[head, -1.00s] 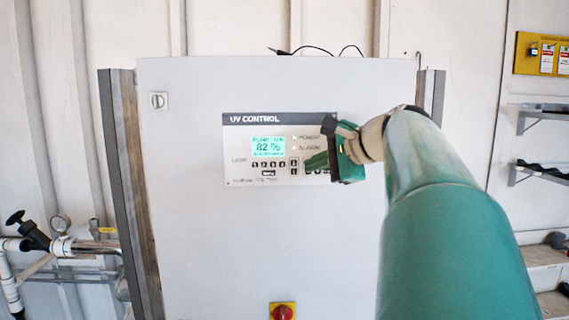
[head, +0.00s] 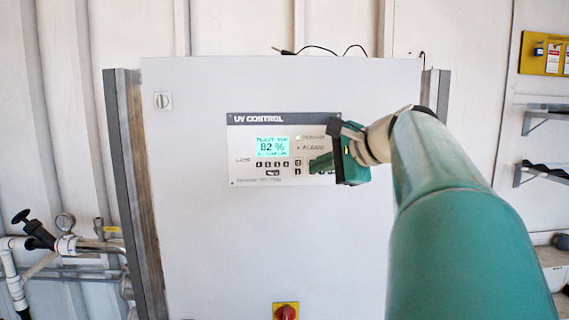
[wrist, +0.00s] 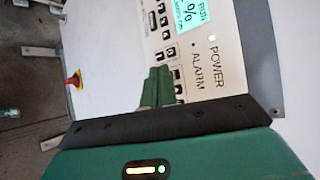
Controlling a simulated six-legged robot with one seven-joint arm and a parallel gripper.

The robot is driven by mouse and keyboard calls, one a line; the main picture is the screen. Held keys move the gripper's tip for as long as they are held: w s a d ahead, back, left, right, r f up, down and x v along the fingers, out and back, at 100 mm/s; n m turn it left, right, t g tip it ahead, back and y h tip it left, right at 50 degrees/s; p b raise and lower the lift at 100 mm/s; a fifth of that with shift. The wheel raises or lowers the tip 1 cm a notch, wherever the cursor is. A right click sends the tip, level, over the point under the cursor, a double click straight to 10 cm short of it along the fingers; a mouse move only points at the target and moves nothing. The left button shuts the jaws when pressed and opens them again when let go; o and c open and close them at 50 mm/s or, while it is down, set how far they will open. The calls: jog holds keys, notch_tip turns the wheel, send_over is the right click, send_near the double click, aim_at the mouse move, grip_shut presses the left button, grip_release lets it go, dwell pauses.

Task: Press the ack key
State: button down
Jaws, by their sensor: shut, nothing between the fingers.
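The UV control panel (head: 236,150) is on the front of a pale cabinet. Its green display reads 82 %, with rows of small dark keys (head: 270,164) below. I cannot read the key labels, so I cannot tell which one is the ack key. My gripper (head: 312,163) is shut and empty, with its green fingertips over the right part of the key rows, hiding some keys. In the wrist view the fingertips (wrist: 158,72) are close to the keys beside the ALARM label. I cannot tell whether they touch the panel.
A red knob on a yellow plate (head: 285,311) is low on the cabinet. The cabinet front around the panel is clear.

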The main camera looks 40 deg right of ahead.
jog(key=shift+s, duration=0.1)
jog(key=shift+s+a, duration=0.7)
jog(key=shift+s, duration=0.3)
jog(key=shift+s+a, duration=0.7)
jog(key=shift+s, duration=0.3)
jog(key=a+f+n+g+y, duration=0.1)
jog(key=a+f+n+g, duration=0.4)
jog(key=a+f+n, duration=0.75)
jog(key=s+a+f+n+g+h, duration=0.1)
jog(key=s+a+f+n, duration=0.3)
jog(key=a+f, duration=0.3)
jog(key=s+a+f+n+g+h, duration=0.1)
jog(key=s+a+f+n, duration=0.3)
jog(key=a+f, duration=0.3)
notch_tip(320, 180, down, 5)
jog(key=shift+s+r, duration=0.1)
jog(key=shift+s, duration=0.05)
